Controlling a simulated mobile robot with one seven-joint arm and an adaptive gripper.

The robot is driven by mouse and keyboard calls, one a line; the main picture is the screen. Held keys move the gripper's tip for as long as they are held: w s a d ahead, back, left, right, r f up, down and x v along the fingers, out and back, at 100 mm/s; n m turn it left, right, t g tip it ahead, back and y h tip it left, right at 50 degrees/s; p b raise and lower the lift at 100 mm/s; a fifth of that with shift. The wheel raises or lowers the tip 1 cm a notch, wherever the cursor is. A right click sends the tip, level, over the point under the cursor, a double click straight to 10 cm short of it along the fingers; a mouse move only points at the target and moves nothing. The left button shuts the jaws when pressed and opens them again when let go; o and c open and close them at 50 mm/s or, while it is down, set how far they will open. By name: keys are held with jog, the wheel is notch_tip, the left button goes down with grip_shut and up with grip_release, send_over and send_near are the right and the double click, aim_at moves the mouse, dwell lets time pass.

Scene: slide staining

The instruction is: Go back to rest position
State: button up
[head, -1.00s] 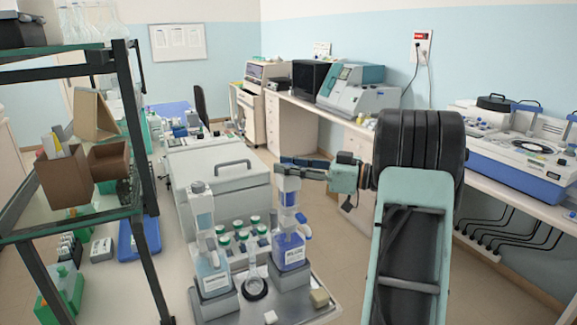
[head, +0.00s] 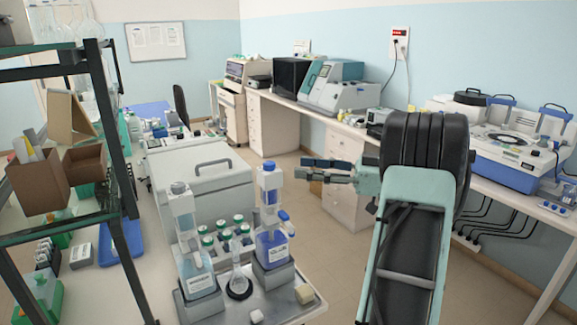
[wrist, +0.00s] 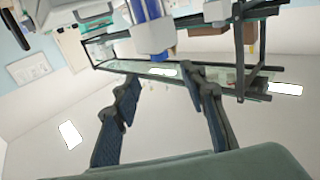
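My gripper (head: 322,170) hangs in the air to the right of the blue-liquid dispenser bottle (head: 272,248), apart from it. Its two fingers are spread with nothing between them; the wrist view also shows the open gripper (wrist: 165,95). The blue bottle stands upright on a grey block. A second dispenser bottle (head: 198,272) with paler liquid stands to its left. In the wrist view, a bottle with blue (wrist: 150,25) shows beyond the fingers, tilted by the camera angle.
Several green-capped bottles (head: 222,228) and a small flask (head: 238,275) stand between the dispensers. A grey lidded box (head: 200,185) is behind. A dark shelf frame (head: 122,165) stands at left. The right-hand bench (head: 510,190) carries instruments; floor between is clear.

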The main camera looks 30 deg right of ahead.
jog(key=shift+v, duration=0.85)
jog(key=shift+w, duration=0.1)
